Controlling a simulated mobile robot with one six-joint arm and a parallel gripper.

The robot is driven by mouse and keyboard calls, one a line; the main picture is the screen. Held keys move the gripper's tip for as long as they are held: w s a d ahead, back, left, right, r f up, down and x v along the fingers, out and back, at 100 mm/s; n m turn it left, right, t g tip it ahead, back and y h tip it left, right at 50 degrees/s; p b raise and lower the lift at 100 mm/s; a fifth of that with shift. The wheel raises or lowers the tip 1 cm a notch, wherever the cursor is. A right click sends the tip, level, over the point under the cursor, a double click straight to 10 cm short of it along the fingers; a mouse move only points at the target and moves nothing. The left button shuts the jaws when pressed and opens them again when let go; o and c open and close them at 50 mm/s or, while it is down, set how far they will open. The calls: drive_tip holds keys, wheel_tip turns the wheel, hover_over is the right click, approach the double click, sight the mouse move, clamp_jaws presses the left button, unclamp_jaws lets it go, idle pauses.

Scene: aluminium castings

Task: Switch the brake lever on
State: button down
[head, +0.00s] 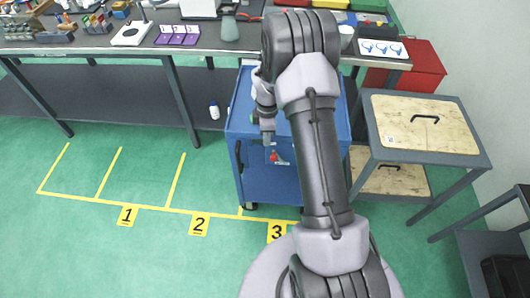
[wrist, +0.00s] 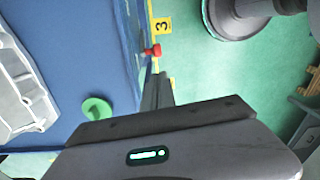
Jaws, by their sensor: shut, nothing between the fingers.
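A blue cart (head: 246,178) stands under my arm, below the bench edge. A small red lever (head: 275,157) shows at its front side. In the wrist view the red lever (wrist: 151,50) sticks out at the edge of the blue cart (wrist: 60,40). My gripper (head: 267,141) points down just above and left of the red lever in the head view. In the wrist view its fingers (wrist: 157,76) are together and empty, with a small gap in the picture between their tips and the lever. I cannot tell whether they touch it.
A grey metal casting (wrist: 20,90) and a green round piece (wrist: 97,108) are on the cart. A wood-topped table (head: 425,125) stands right of the cart. A loaded workbench (head: 90,45) runs behind. Yellow-marked bays on the green floor at left are clear.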

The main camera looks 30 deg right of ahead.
wheel_tip(320, 180, down, 10)
drive_tip(key=b, duration=0.3)
drive_tip(key=shift+s+a+r+b, duration=0.15)
drive_tip(key=shift+s+a+b, duration=0.05)
drive_tip(key=shift+b, duration=0.1)
drive_tip(key=shift+w+d, duration=0.1)
